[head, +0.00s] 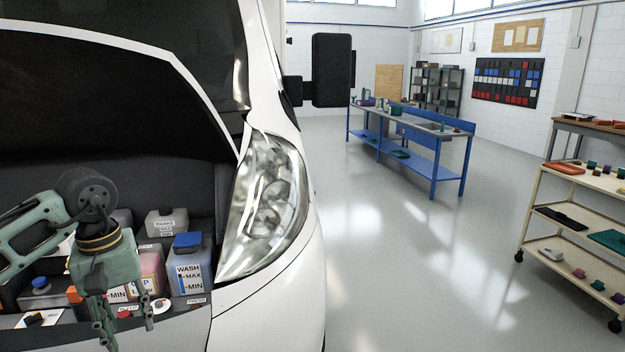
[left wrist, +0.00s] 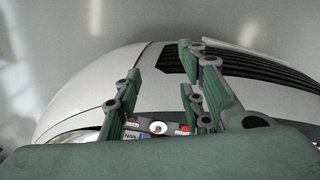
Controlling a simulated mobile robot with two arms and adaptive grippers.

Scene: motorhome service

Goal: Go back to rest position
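My left gripper (head: 123,316) hangs over the front edge of the open engine bay at the lower left of the head view, fingers pointing down. In the left wrist view the gripper (left wrist: 160,88) has its fingers spread apart, with nothing between them. Beyond the fingers are the white van front and its dark grille (left wrist: 250,68). The wash reservoir (head: 190,275) with its blue cap stands to the right of the gripper, apart from it. My right gripper is not in view.
The white motorhome (head: 265,310) with its headlight (head: 265,205) fills the left side. A grey reservoir (head: 167,225) sits behind the wash reservoir. A blue workbench (head: 415,134) stands at the back, a shelf cart (head: 575,185) at the right. The floor (head: 420,275) between is clear.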

